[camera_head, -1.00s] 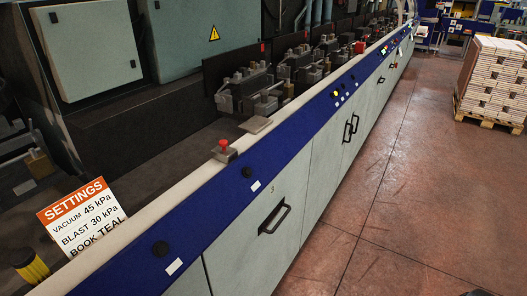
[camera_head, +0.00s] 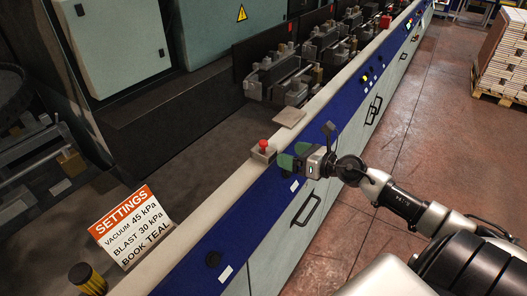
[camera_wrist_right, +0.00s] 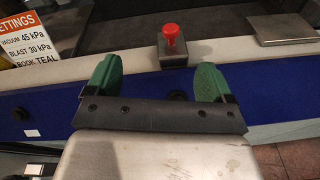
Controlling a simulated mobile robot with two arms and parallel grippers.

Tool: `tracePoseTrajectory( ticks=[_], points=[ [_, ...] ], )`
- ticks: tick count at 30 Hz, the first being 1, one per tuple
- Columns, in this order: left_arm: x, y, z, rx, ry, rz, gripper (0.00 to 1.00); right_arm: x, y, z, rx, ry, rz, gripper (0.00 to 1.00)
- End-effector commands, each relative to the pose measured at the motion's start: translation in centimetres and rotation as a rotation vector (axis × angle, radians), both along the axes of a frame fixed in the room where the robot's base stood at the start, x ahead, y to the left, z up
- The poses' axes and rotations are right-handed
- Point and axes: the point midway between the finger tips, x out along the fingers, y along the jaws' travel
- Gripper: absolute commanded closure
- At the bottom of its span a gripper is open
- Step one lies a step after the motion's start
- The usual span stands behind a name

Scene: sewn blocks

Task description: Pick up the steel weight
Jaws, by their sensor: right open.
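A small grey metal block with a red knob on top, which looks like the steel weight (camera_head: 264,155), stands upright on the pale ledge of the long machine. In the right wrist view the weight (camera_wrist_right: 174,52) is ahead of the fingers, roughly midway between them sideways. My right gripper (camera_head: 293,155), with green finger pads, is open and empty just to the right of the weight in the head view, over the blue panel. The right gripper (camera_wrist_right: 157,76) shows both fingers spread wide in the wrist view. My left gripper is not in view.
A flat grey plate (camera_head: 290,118) lies on the ledge beyond the weight. A settings sign (camera_head: 131,226) and a yellow-black cylinder (camera_head: 88,279) are at the near left. Machine clamps (camera_head: 283,78) stand behind. A loaded pallet (camera_head: 503,60) stands far right; the floor between is clear.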

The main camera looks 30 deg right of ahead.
Motion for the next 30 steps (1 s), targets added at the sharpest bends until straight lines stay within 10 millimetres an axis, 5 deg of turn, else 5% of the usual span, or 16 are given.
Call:
tracePoseTrajectory(
  ticks=[3, 8, 23, 30],
  points=[
    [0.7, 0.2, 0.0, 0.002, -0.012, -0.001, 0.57, 0.3, -1.8, -0.4, -0.187, 0.046, 0.063, 0.17],
    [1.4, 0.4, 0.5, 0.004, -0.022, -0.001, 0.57, 0.9, -2.4, -0.7, -0.259, 0.069, 0.086, 0.17],
    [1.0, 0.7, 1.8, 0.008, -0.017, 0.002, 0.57, 5.3, -0.4, -2.4, -0.255, 0.069, 0.087, 0.17],
    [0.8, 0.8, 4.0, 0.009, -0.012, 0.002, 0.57, 8.0, 1.2, -2.6, -0.248, 0.070, 0.087, 0.17]
  ],
)
